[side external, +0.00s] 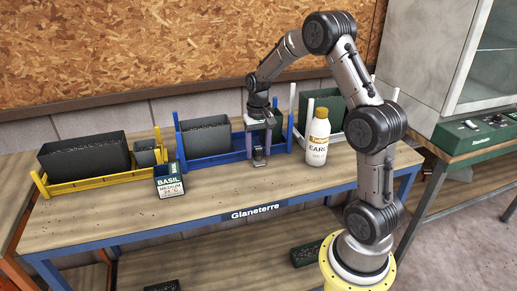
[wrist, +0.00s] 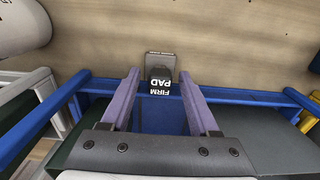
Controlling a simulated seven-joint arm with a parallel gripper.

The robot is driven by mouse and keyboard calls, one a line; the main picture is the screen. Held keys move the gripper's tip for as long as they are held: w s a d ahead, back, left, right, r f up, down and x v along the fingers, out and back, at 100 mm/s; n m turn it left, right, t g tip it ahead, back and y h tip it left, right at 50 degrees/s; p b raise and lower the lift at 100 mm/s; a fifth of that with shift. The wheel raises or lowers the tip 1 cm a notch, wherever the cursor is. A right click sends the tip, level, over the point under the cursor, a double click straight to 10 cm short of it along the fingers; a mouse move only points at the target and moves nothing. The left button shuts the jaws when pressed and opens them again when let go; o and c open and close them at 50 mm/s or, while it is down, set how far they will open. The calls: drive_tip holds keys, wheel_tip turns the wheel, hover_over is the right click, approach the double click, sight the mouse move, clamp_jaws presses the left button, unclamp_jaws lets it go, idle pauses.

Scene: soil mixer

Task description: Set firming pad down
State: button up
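The firming pad (wrist: 160,82) is a small dark block with white "FIRM PAD" lettering. In the side view the pad (side external: 259,154) shows low at the front rail of the blue rack (side external: 214,162), near the tabletop. It looks upright; I cannot tell if it touches the rail. My gripper (side external: 263,140) is above and behind it, over the blue rack. In the wrist view the purple fingers of my gripper (wrist: 160,76) are spread on either side of the pad, with gaps visible between them and it.
A white bottle (side external: 317,140) stands close on the right, before a white rack with a green trough (side external: 326,106). The table's front strip (side external: 240,190) is clear.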

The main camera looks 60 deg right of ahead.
sight(258, 148)
wheel_tip(258, 148, up, 12)
drive_tip(key=s+a+r+n+t, duration=0.2)
drive_tip(key=s+a+r+n, duration=0.1)
drive_tip(key=s+a, duration=0.3)
drive_tip(key=s+a+r+n+t, duration=0.1)
drive_tip(key=s+a+r+n, duration=0.2)
drive_tip(key=s+a, duration=0.3)
drive_tip(key=a, duration=0.5)
drive_tip(key=shift+s+a+r+t+h, duration=0.2)
drive_tip(key=shift+r+t+h, duration=0.1)
drive_tip(key=shift+t, duration=0.1)
drive_tip(key=s+a+f+n, duration=0.1)
drive_tip(key=s, duration=0.1)
drive_tip(key=s+a+f+n+t, duration=0.1)
drive_tip(key=s, duration=0.1)
drive_tip(key=s+a, duration=0.2)
drive_tip(key=s, duration=0.1)
drive_tip(key=shift+f+n+t, duration=0.4)
drive_tip(key=shift+s+f, duration=0.2)
drive_tip(key=shift+s, duration=0.1)
drive_tip(key=shift+c, duration=1.1)
